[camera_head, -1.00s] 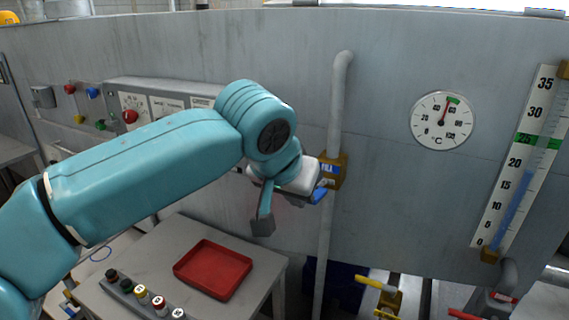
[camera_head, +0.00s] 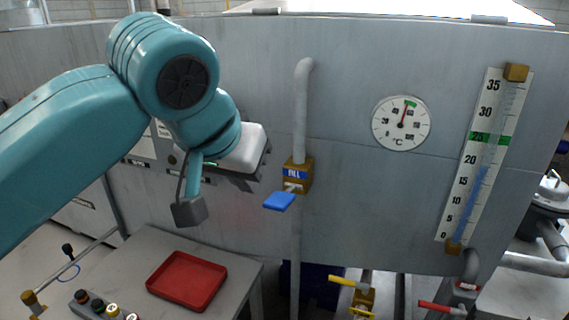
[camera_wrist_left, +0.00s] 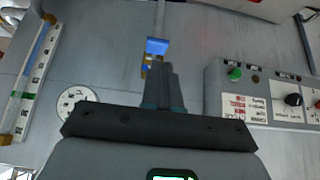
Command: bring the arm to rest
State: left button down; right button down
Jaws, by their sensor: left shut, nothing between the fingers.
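My left arm comes in from the left in the head view. Its white gripper body (camera_head: 243,148) is in front of the grey tank wall, left of the FILL valve (camera_head: 298,174); the fingers are mostly hidden there. In the left wrist view the dark fingers of my left gripper (camera_wrist_left: 165,70) are together with nothing between them. The valve's blue handle (camera_head: 279,201) sticks out toward me, apart from the gripper. The handle also shows just beyond the fingertips in the wrist view (camera_wrist_left: 157,46). My right gripper is not in view.
A red tray (camera_head: 187,281) lies on the grey side table (camera_head: 146,247) below the arm. A round dial (camera_head: 401,124) and a level gauge (camera_head: 482,160) are on the wall at right. Yellow (camera_head: 347,282) and red (camera_head: 440,308) valve handles are low at front.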

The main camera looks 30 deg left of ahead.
pick_arm(q)
jog(key=w+d+f+m+g+h, duration=0.1)
jog(key=w+d+f, duration=0.3)
jog(key=f, duration=0.5)
jog(key=w+d+f+m+g+h, duration=0.15)
jog(key=w+d+f, duration=0.25)
jog(key=f, duration=0.6)
jog(key=w+d+f+m+g+h, duration=0.1)
jog(key=w+d+f+m, duration=0.2)
jog(key=f, duration=0.6)
jog(key=s+d+f+n+g+h, duration=0.1)
jog(key=s+d+f, duration=0.15)
jog(key=f, duration=0.85)
jog(key=s+d+f+n+g+h, duration=0.15)
jog(key=s+f, duration=0.25)
jog(key=f, duration=0.7)
jog(key=s+f+n, duration=0.2)
jog(key=s+f, duration=0.8)
jog(key=s, duration=0.3)
jog(key=shift+s+d+f, duration=0.2)
jog(key=shift+s+d, duration=0.05)
jog(key=shift+d, duration=0.2)
